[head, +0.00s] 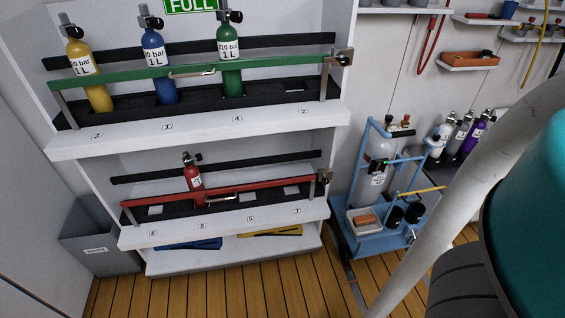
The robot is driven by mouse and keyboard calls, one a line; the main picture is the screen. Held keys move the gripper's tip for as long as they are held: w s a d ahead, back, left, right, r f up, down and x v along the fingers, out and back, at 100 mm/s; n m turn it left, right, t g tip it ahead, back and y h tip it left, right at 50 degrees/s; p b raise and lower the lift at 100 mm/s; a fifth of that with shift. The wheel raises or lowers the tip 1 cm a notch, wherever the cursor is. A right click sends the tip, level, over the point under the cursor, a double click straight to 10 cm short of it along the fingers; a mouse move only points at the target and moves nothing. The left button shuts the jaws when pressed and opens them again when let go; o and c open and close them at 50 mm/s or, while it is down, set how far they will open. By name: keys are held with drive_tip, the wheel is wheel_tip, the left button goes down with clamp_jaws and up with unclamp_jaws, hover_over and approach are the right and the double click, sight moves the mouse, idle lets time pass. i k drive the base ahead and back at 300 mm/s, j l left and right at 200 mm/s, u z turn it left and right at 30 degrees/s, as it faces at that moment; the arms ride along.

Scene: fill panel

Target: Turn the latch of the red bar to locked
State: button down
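The red bar (270,186) runs across the front of the lower shelf, with a small metal handle (222,197) near its middle. It lies in front of a red cylinder (193,178) that stands alone on that shelf. The latch (324,176) is at the bar's right end, a small metal piece with a dark knob. It is too small to tell which way it is turned. My gripper is not in view. Parts of my own arm fill the right side of the picture, well apart from the latch.
A green bar (282,66) crosses the upper shelf in front of yellow, blue and green cylinders. A blue trolley (375,243) with a grey cylinder stands just right of the latch. A waste bin (98,258) is at left. The wooden floor in front is clear.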

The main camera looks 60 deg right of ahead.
sight(325, 179)
drive_tip(key=z, duration=1.55)
drive_tip(key=i+j+z, duration=0.1)
drive_tip(key=i, duration=0.25)
drive_tip(key=j, duration=0.1)
